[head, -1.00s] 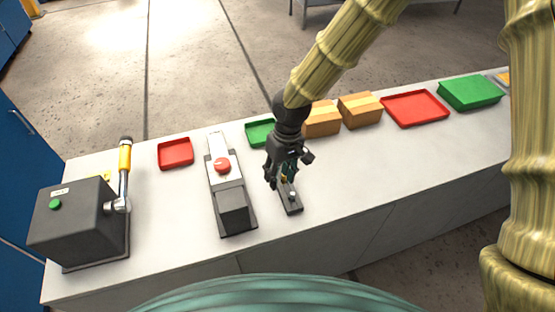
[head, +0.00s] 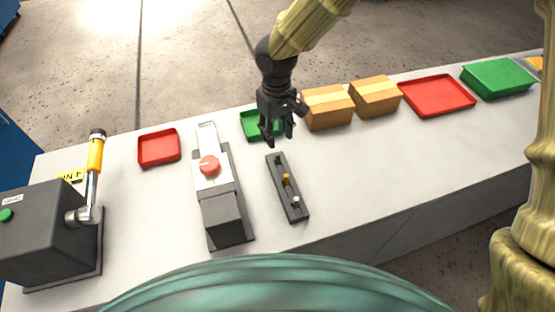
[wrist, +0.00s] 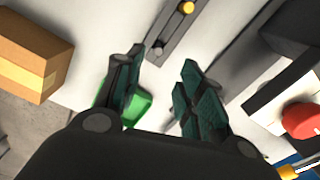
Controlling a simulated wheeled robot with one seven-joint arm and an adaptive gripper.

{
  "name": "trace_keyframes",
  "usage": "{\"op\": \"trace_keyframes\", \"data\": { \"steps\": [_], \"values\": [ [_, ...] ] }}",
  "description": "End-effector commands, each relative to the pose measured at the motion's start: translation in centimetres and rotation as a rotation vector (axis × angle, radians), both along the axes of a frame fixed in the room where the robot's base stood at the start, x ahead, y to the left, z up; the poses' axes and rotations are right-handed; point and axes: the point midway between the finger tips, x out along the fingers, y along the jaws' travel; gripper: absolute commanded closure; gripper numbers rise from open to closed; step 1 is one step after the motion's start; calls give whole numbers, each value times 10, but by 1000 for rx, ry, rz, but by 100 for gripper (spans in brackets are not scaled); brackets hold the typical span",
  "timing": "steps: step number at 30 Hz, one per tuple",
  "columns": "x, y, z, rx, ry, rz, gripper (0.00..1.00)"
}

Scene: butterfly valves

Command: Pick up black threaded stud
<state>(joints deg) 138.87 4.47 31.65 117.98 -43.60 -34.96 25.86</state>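A narrow dark rack (head: 290,212) lies on the white bench. A small dark stud (head: 279,161) is at its far end, a gold one (head: 286,179) in the middle and a silvery one (head: 295,201) at the near end. My gripper (head: 279,136) is above the bench just beyond the far end, empty. In the wrist view my gripper (wrist: 162,60) has its fingers spread apart. The rack (wrist: 173,38) runs up from between the fingertips, with the gold stud (wrist: 187,7) at the top edge. A greyish stud top (wrist: 156,48) is near the fingertips; its thread cannot be made out.
A green tray (head: 247,124) lies behind my gripper. A device with a red button (head: 209,166) stands left of the rack, two cardboard boxes (head: 328,108) at the back right. Farther out are red trays (head: 158,148) and a lever machine (head: 45,235). Bench right of the rack is clear.

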Motion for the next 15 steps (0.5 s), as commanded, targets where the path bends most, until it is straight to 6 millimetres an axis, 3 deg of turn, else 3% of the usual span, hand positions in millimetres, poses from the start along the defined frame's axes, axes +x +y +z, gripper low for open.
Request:
{"op": "trace_keyframes", "data": {
  "steps": [15],
  "values": [
    [0, -1, -51, -1, 1, -2, 61]
  ]
}}
